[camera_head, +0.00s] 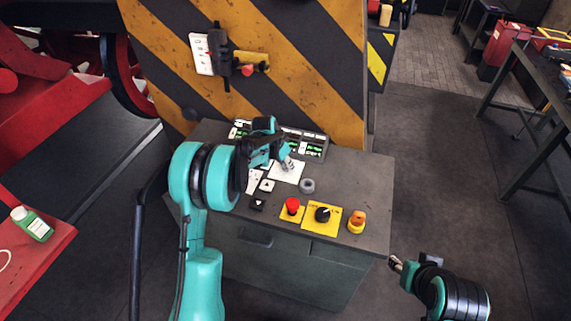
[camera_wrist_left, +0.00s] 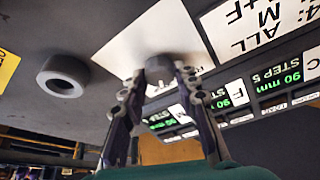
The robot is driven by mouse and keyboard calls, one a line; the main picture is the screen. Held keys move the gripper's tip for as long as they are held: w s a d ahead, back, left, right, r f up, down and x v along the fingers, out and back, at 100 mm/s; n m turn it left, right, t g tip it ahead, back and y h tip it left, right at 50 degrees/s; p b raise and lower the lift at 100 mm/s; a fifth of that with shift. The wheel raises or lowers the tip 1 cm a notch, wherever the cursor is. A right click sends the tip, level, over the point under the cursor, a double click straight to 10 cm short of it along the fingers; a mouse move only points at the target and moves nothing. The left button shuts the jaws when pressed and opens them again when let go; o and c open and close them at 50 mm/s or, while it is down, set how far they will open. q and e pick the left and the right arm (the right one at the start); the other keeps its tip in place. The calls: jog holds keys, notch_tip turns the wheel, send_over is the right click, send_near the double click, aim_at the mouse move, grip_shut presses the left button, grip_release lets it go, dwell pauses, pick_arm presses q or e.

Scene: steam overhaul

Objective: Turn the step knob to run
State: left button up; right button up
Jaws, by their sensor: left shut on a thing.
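A grey knob, which I take for the step knob, stands on a white plate (camera_head: 291,173) on the grey console top. In the left wrist view the knob (camera_wrist_left: 160,68) sits between the fingertips of my left gripper (camera_wrist_left: 156,85), with the white plate (camera_wrist_left: 125,42) behind it. My left gripper (camera_head: 284,162) is shut on this knob. In the head view it mostly hides the knob, and no position marks can be read. My right gripper (camera_head: 396,264) is low at the right, away from the console; its jaw opening is unclear.
The console (camera_head: 372,180) also bears a grey ring (camera_head: 307,185), a red button (camera_head: 292,205), a black knob on a yellow plate (camera_head: 322,214) and an orange button (camera_head: 357,220). Displays reading STEP 5 (camera_wrist_left: 292,77) stand behind. A striped panel (camera_head: 310,60) rises at the back.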

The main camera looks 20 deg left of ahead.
pick_arm(q)
jog(key=n+y, duration=0.1)
jog(key=n, duration=0.1)
jog(key=n+y+b, duration=0.1)
jog(key=n, duration=0.2)
jog(key=shift+d+n, duration=0.2)
jog(key=shift+n, duration=0.1)
jog(key=n+y, duration=0.2)
jog(key=n, duration=0.4)
jog(key=shift+d, duration=0.1)
jog(key=shift+y, duration=0.3)
jog(key=o, duration=1.2)
jog(key=shift+c, duration=0.2)
jog(key=v, duration=1.2)
jog(key=shift+w, duration=0.15)
